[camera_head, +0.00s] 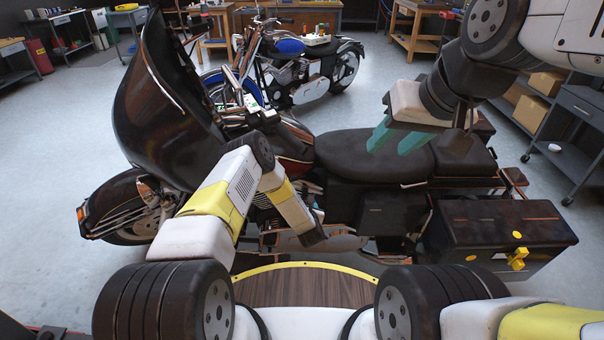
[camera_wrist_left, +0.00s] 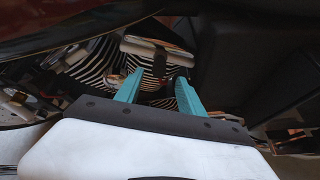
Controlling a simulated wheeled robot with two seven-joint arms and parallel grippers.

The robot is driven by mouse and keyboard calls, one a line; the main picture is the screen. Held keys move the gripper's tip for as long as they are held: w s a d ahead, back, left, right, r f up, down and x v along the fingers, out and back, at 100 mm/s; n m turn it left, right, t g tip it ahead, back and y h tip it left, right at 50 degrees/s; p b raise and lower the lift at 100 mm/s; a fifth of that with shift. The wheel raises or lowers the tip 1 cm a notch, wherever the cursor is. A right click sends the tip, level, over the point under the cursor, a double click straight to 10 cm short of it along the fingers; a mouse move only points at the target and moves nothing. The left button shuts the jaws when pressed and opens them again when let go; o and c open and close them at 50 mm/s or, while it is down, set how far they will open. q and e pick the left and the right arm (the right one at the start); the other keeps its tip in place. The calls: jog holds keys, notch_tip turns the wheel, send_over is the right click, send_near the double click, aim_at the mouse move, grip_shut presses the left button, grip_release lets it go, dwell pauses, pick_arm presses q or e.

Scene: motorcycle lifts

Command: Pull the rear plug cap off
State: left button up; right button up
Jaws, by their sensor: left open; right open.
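The motorcycle's finned engine cylinder (camera_wrist_left: 150,50) fills the upper middle of the left wrist view. A small dark piece that looks like the plug cap (camera_wrist_left: 160,62) stands out in front of the fins. My left gripper (camera_wrist_left: 158,78) is open, with its teal fingers on either side of and just below that dark piece; I cannot tell whether they touch it. In the head view my left gripper (camera_head: 318,212) reaches the engine side below the seat, and the cap is hidden there. My right gripper (camera_head: 397,137) is open and empty over the seat (camera_head: 355,155).
A black side case (camera_head: 490,235) with yellow latches sits at the rear right of the motorcycle. The dark windshield fairing (camera_head: 165,100) rises at the left. A second, blue motorcycle (camera_head: 290,65) stands behind, with open floor around it.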

aim_at(305, 196)
pick_arm(q)
jog(key=shift+x, duration=3.95)
grip_shut()
